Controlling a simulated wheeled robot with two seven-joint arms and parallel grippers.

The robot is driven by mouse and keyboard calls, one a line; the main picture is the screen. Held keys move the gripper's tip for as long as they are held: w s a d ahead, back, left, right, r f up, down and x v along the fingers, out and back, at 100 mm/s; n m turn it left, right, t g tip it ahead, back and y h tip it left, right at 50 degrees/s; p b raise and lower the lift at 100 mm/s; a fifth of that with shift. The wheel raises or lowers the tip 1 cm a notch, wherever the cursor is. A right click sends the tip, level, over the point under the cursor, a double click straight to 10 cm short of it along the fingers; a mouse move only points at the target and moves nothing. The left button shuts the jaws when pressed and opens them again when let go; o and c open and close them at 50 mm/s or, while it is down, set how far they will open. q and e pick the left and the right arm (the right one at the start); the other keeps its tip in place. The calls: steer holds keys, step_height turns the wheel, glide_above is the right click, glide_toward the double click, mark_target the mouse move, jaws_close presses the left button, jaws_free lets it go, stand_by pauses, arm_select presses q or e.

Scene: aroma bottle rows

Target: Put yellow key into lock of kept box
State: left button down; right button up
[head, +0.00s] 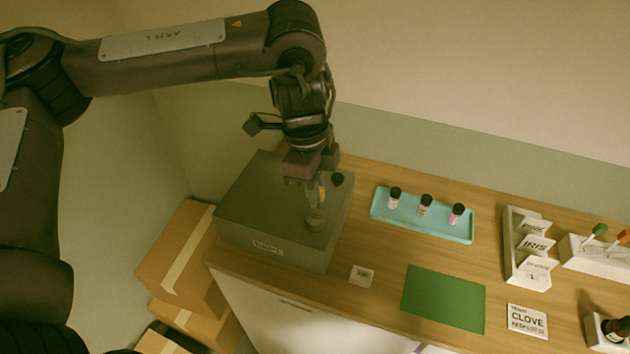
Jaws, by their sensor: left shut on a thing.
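The grey box (267,205) stands at the left end of the wooden counter, with a small label (267,247) on its front that is too blurred to read surely. A round lock-like piece (314,223) sits on its top near the front right. My left gripper (319,188) points down over the box top and is shut on the yellow key (322,194), which is mostly hidden by the fingers. The key is just above or at the round piece; I cannot tell whether its tip is inside. My right gripper is not in view.
A teal tray (380,212) holds three small bottles. A green mat (443,299), a small tile (361,276) and a CLOVE card (527,320) lie nearer the front. A card holder (512,262), a white rack (575,252) and a dark bottle (613,329) stand right.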

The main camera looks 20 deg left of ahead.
arm_select(q)
steer(key=shift+f+b, duration=0.3)
steer(key=shift+f, duration=0.45)
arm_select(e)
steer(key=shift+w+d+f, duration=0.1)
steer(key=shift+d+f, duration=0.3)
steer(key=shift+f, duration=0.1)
arm_select(q)
steer(key=shift+p, duration=0.35)
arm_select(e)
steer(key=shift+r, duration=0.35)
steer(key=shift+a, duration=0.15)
arm_select(q)
steer(key=shift+p, duration=0.65)
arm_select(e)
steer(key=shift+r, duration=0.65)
arm_select(q)
steer(key=shift+f+b, duration=0.7)
steer(key=shift+f, duration=0.75)
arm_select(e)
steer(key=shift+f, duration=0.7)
arm_select(q)
steer(key=c, duration=1.4)
jaws_free()
steer(key=shift+r, duration=0.1)
